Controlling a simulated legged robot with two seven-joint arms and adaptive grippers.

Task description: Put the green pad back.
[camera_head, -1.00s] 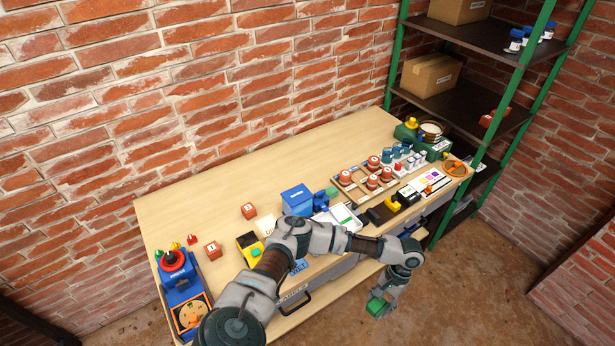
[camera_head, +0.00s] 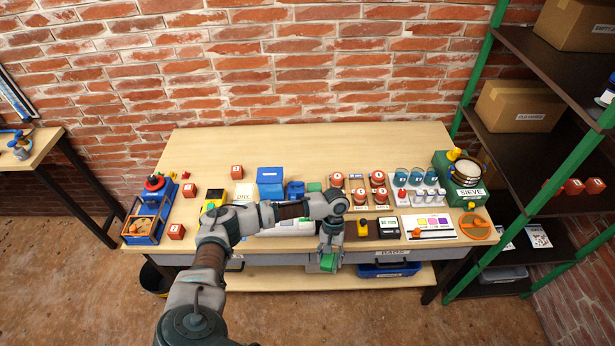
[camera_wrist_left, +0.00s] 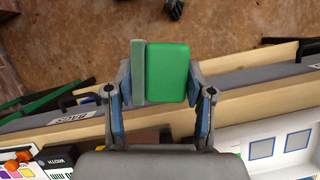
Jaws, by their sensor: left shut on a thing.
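My left gripper (camera_head: 328,258) is shut on the green pad (camera_head: 327,263), just in front of the table's front edge in the head view. In the left wrist view the gripper (camera_wrist_left: 160,88) has the pad (camera_wrist_left: 168,73) between its fingers, as a bright green block beside a duller grey-green strip. A second small green item (camera_head: 313,187) sits beside the blue device (camera_head: 295,190) on the table; I cannot tell what it is. My forearm hides part of the white tray (camera_head: 270,230). My right gripper is not in view.
The table (camera_head: 215,150) has clear room at the back. A blue bin (camera_head: 388,269) is on the lower shelf. A green-posted rack (camera_head: 515,130) stands right.

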